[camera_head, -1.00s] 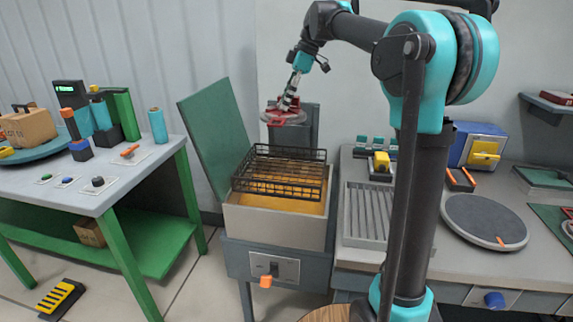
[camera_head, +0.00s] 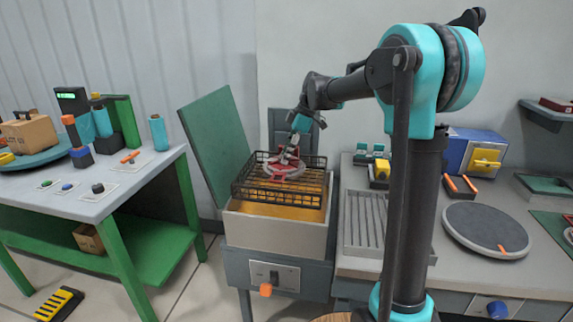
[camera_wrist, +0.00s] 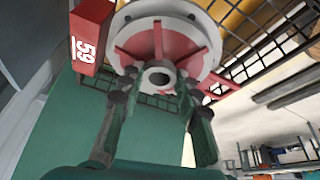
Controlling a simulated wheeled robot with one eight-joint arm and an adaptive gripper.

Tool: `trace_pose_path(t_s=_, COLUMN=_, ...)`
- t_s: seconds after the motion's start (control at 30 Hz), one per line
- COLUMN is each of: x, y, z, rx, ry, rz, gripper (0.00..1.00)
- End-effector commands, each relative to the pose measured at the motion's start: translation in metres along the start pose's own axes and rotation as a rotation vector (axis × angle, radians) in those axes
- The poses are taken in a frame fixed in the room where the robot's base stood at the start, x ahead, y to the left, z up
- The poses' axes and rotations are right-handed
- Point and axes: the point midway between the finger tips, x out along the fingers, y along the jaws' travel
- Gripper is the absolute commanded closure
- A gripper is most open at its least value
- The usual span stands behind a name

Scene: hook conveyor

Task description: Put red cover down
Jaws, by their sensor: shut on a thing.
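The red cover (camera_head: 284,166) is a round piece with red ribs and a pale grey rim. My gripper (camera_head: 291,154) is shut on it from above. In the head view the cover is at the black wire basket (camera_head: 279,194), within its rim; whether it touches the basket floor I cannot tell. In the wrist view the cover (camera_wrist: 165,45) shows its red ribs, a central ring and a red tag marked 59. The fingers of my gripper (camera_wrist: 155,100) reach to its middle.
The basket sits over a pale box (camera_head: 275,228) with yellow-orange contents and a raised green lid (camera_head: 220,145). A grey ribbed tray (camera_head: 366,220) and a round dark plate (camera_head: 485,226) lie on the right counter. A green-legged table (camera_head: 90,200) stands at left.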

Motion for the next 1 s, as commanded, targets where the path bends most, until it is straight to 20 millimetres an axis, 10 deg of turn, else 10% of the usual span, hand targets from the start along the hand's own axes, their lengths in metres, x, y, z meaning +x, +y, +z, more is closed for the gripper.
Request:
trace_pose_path(t_s=0.73, x=0.036, y=0.0, z=0.015, rx=0.0, ry=0.001, rz=0.0, gripper=1.0)
trace_pose_path(t_s=0.77, x=0.037, y=0.0, z=0.015, rx=0.0, ry=0.0, rz=0.0, gripper=0.65)
trace_pose_path(t_s=1.0, x=0.036, y=0.0, z=0.015, rx=0.0, ry=0.0, rz=0.0, gripper=0.47)
